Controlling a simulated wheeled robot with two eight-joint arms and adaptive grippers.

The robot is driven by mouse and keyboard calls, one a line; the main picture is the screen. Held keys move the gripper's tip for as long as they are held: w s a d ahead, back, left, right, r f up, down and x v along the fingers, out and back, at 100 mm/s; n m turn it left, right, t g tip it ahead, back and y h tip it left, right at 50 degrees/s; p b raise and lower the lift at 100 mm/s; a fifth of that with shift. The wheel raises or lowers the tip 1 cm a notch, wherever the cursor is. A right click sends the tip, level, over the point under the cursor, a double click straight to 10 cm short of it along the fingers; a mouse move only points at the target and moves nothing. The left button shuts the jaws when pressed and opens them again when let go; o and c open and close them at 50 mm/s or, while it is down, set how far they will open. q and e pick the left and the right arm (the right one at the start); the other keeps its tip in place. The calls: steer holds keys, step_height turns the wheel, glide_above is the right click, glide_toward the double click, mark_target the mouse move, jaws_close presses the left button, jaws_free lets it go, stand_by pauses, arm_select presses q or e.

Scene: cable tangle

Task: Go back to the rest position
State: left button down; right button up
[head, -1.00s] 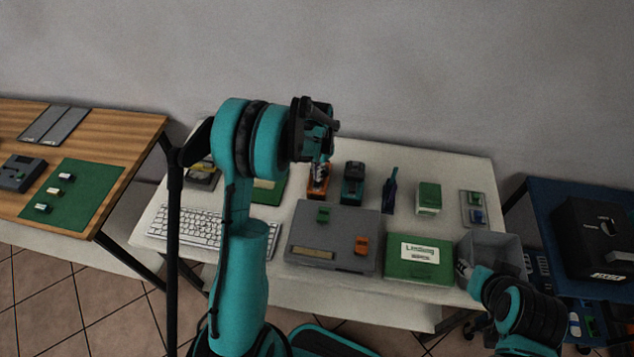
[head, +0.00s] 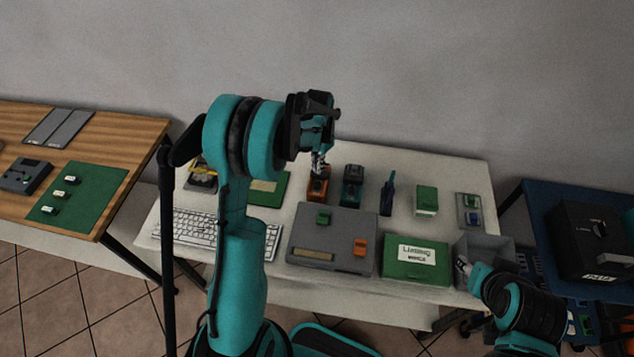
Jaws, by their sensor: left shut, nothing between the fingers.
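My left gripper (head: 318,164) is raised over the back of the white table (head: 410,160), pointing down in front of an orange tool. It is shut and empty. My left arm stands tall across the left part of the view and hides some of the table. My right arm is at the lower right. Its gripper (head: 462,266) is only partly seen beside the grey bin, and its fingers are too small to read.
A grey box (head: 340,222) with green and orange pieces, a green box (head: 415,262), a keyboard (head: 190,227) and a grey bin (head: 484,250) crowd the white table. A wooden table (head: 115,150) stands left. A blue table with a black case (head: 590,240) stands right.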

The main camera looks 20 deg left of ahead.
arm_select(q)
steer(key=shift+r, duration=0.5)
steer(key=s+d+r+n+t+b, duration=0.1)
steer(key=s+d+r+t+b, duration=0.15)
steer(key=s+r, duration=0.2)
steer(key=s+d+r+t+b, duration=0.1)
steer(key=s+d+r, duration=0.2)
steer(key=s, duration=0.3)
steer(key=s+d+r+n+t+b, duration=0.1)
steer(key=s+d+r+t+b, duration=0.15)
steer(key=s, duration=0.25)
steer(key=s+d+f+n+t+b, duration=0.1)
steer(key=s+d, duration=0.1)
steer(key=s, duration=0.4)
steer(key=shift+s+f, duration=0.35)
steer(key=shift+s, duration=0.05)
